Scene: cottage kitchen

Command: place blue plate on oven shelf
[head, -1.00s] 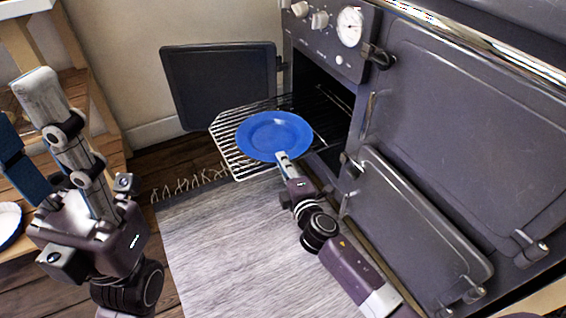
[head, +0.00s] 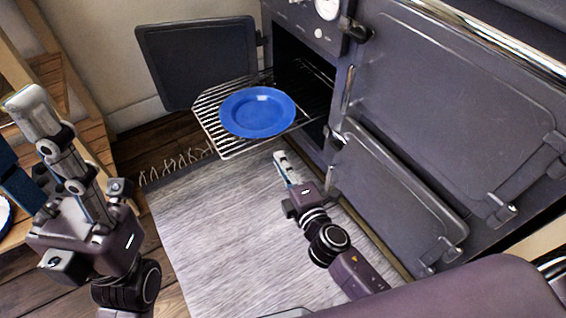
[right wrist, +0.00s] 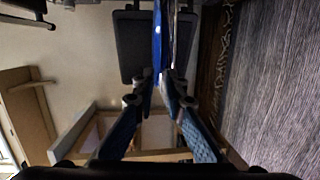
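The blue plate (head: 257,112) lies on the wire oven shelf (head: 208,105), which is pulled out of the open oven. My right gripper (head: 281,158) is just in front of the plate and shelf, apart from the plate in the head view. In the right wrist view its fingers (right wrist: 161,76) stand a little apart, with the plate's blue edge (right wrist: 157,38) beyond them. My left gripper (head: 36,108) points up at the left, far from the plate. Its finger opening is not clear.
The open oven door (head: 197,62) stands behind the shelf. The dark stove front (head: 440,110) with closed doors is at the right. A grey rug (head: 215,225) covers the floor below. A wooden shelf unit (head: 75,95) stands at the left.

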